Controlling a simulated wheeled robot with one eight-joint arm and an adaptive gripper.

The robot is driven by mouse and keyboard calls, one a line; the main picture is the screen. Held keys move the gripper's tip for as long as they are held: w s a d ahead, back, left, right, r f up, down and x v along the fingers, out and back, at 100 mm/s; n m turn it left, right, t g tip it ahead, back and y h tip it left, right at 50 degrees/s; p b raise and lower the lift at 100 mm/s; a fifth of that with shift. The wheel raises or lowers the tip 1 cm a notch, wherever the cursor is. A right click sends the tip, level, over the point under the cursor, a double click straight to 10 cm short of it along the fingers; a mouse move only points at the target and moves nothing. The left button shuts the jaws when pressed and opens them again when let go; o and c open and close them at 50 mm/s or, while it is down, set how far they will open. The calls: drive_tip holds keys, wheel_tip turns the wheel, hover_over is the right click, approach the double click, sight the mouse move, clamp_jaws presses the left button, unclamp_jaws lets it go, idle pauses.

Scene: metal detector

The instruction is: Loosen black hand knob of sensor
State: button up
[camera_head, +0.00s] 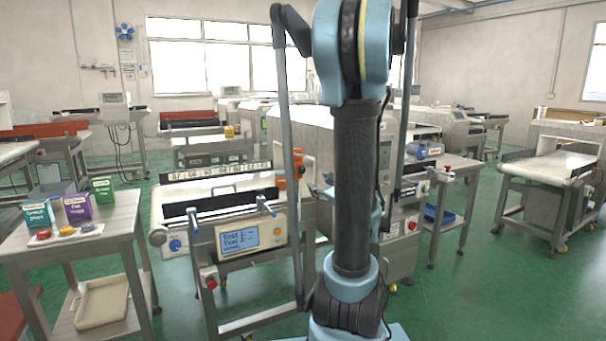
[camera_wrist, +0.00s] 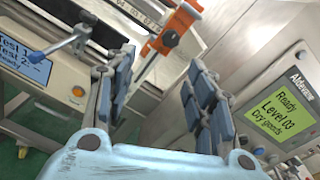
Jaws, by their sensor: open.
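An orange bracket with a rod, likely the sensor mount, stands at the conveyor's side in the head view (camera_head: 298,166). In the wrist view the orange bracket (camera_wrist: 176,30) is at the top centre, tilted, with a small dark round part on it (camera_wrist: 169,39) that may be the black hand knob. My gripper (camera_wrist: 161,62) is open, its two blue padded fingers apart and empty. The bracket lies beyond and between the fingertips, apparently apart from them.
A panel with a green screen (camera_wrist: 279,109) is right of the fingers. A blue-handled lever (camera_wrist: 66,42) and a blue-screen panel (camera_wrist: 24,66) are on the left. A side table (camera_head: 115,219) with coloured boxes stands left. Green floor at right is partly free.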

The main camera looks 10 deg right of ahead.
drive_tip(key=d+m, duration=0.1)
approach(302, 170)
drive_tip(key=shift+t, duration=0.3)
drive_tip(key=x, duration=0.9)
drive_tip(key=shift+w+a+f, duration=0.15)
drive_tip(key=shift+w+f, duration=0.05)
drive_tip(key=c, duration=1.1)
